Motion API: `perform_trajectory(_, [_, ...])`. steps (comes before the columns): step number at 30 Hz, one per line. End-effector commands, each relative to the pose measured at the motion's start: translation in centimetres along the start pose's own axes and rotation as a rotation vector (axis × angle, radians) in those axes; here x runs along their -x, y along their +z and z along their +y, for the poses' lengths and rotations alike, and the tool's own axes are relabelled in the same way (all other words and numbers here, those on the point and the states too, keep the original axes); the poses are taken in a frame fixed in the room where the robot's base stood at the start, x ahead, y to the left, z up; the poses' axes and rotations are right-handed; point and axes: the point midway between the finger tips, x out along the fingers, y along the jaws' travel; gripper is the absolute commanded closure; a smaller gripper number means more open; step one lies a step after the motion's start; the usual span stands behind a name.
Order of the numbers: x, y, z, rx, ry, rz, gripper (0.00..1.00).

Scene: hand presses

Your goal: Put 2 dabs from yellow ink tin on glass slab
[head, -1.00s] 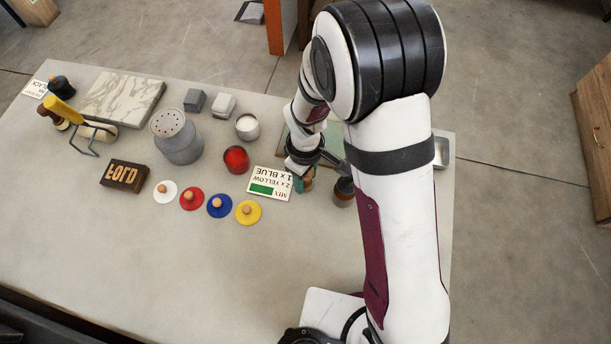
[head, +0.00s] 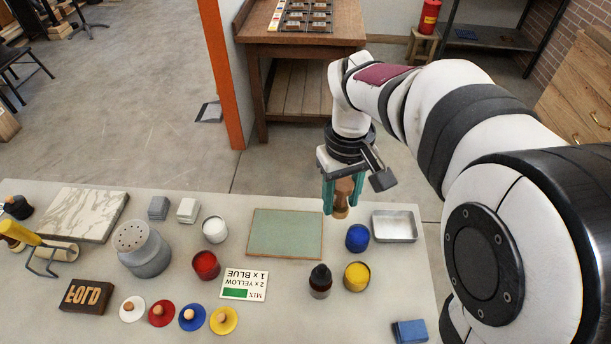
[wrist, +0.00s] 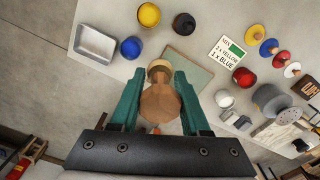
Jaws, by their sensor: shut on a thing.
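My gripper (head: 342,196) has teal fingers shut on a wooden dabber (head: 343,189). It holds the dabber up in the air, seen near the far table edge, behind the blue ink tin (head: 357,238). The wrist view shows the dabber (wrist: 160,103) between the fingers, its round end pointing away from the wrist. The open yellow ink tin (head: 356,276) stands nearer; it also shows in the wrist view (wrist: 149,14). The glass slab (head: 285,233) lies flat left of the blue tin, its green face looking plain. In the wrist view the dabber partly covers the slab (wrist: 198,70).
A dark bottle (head: 320,281) stands close left of the yellow tin. A metal tray (head: 412,227) lies right of the blue tin. A recipe card (head: 244,283), red tin (head: 206,265) and white tin (head: 215,229) stand left. A blue block (head: 410,331) lies at the near right.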

Motion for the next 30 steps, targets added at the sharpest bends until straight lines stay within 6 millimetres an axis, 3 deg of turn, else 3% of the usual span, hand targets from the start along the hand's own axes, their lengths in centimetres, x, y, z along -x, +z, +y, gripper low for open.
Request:
perform_trajectory(6, [2.8, 1.4, 3.4, -0.186, -0.002, 0.003, 1.0])
perform_trajectory(10, [3.1, 2.4, 5.0, -0.215, -0.004, 0.001, 1.0])
perform_trajectory(17, [-1.1, 3.4, 5.4, 0.062, -0.005, -0.006, 1.0])
perform_trajectory(24, [-6.9, 4.7, 4.3, 0.466, -0.008, -0.002, 1.0])
perform_trajectory(30, [-10.2, 5.9, 3.3, 0.721, -0.008, 0.007, 1.0])
